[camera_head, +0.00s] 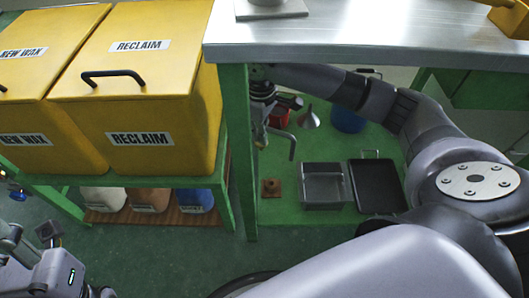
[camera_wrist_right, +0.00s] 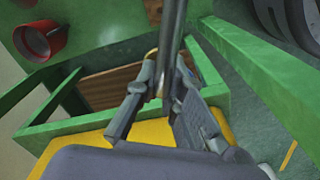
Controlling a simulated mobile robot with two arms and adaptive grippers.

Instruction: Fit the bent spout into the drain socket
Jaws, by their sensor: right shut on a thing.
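My right gripper (camera_head: 264,97) is under the steel worktop, beside the green post. It is shut on the bent spout (camera_head: 292,143), a grey rod whose bent end hangs down above the lower shelf. In the right wrist view, the grey spout (camera_wrist_right: 172,35) runs up from between the fingers of the right gripper (camera_wrist_right: 165,92). A small brass ring (camera_wrist_right: 151,54) shows just behind the rod there; I cannot tell whether they touch or whether it is the drain socket. My left arm shows at the lower left of the head view, its fingers not clear.
Yellow RECLAIM bin (camera_head: 150,100) stands left of the green post (camera_head: 238,160). On the green lower shelf are a brown block (camera_head: 271,188), a grey tray (camera_head: 322,203), a black tray (camera_head: 377,187), a funnel (camera_head: 309,118) and a blue container (camera_head: 347,119). The steel worktop (camera_head: 350,38) hangs above.

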